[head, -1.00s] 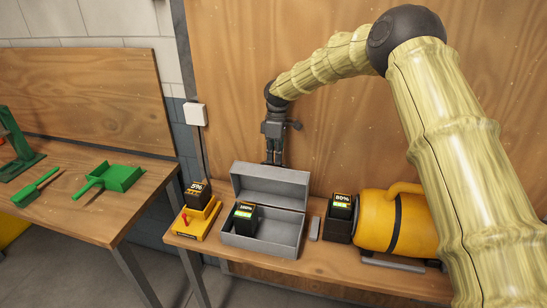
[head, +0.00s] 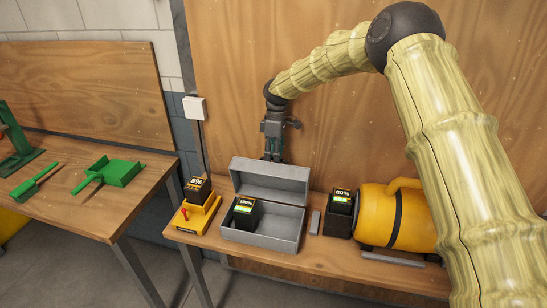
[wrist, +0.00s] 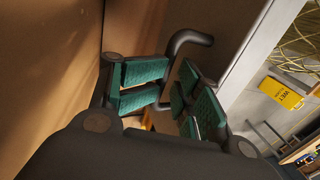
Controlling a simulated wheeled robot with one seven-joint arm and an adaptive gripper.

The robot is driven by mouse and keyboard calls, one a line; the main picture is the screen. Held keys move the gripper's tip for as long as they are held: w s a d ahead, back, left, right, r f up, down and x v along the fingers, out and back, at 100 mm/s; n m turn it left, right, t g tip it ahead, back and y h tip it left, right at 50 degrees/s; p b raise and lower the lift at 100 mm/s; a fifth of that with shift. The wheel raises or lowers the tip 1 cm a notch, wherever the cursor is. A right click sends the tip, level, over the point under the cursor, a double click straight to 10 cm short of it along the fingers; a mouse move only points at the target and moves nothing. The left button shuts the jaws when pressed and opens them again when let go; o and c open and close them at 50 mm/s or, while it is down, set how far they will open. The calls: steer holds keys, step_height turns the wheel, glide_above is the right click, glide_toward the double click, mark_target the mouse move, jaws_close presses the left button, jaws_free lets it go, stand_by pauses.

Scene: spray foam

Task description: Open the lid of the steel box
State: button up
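The grey steel box (head: 262,236) stands on the wooden bench in the head view. Its lid (head: 270,182) is up, standing open along the back edge, so the inside shows. A black battery marked 100% (head: 244,212) is in the left part of the box. My gripper (head: 273,154) points down just above and behind the lid's top edge; the lid may hide its tips. I cannot tell whether it touches the lid. In the wrist view its green-padded fingers (wrist: 174,98) are apart with nothing clear between them.
A yellow charger (head: 197,218) with a 5% battery (head: 197,188) is left of the box. A small grey block (head: 315,222), an 80% battery (head: 340,205) and a yellow canister (head: 385,215) are right. A wooden wall stands close behind. A green dustpan (head: 122,172) lies on the left table.

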step_height(320, 180, up, 10)
stand_by(0.6)
